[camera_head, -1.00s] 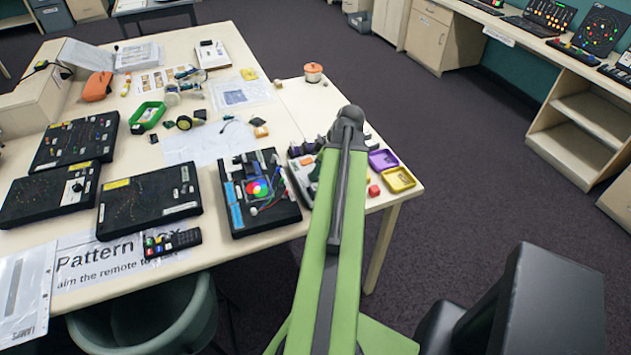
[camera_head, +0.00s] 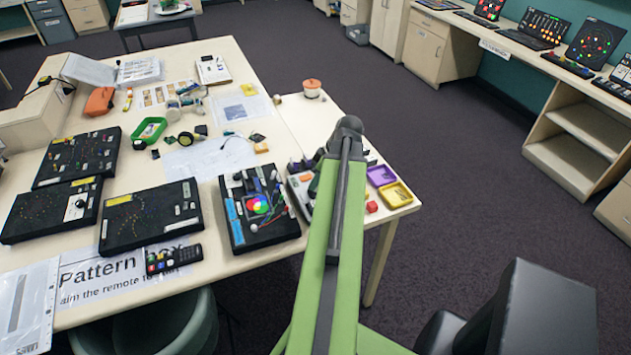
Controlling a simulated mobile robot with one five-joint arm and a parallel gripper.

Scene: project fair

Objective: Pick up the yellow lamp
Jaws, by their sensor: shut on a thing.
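I cannot make out a yellow lamp in this view. My green arm reaches up the middle of the picture over the near right part of the table (camera_head: 216,265), and its dark joint is its farthest visible part. My gripper is hidden beyond or behind the arm, so neither its fingers nor anything between them shows. The arm also covers part of a grey tray of small parts (camera_head: 303,192) at the table's right side.
Black circuit boards (camera_head: 150,214) and a remote (camera_head: 174,259) lie to the left. An orange-lidded pot (camera_head: 312,88) stands at the back. Open floor (camera_head: 470,180) lies to the right.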

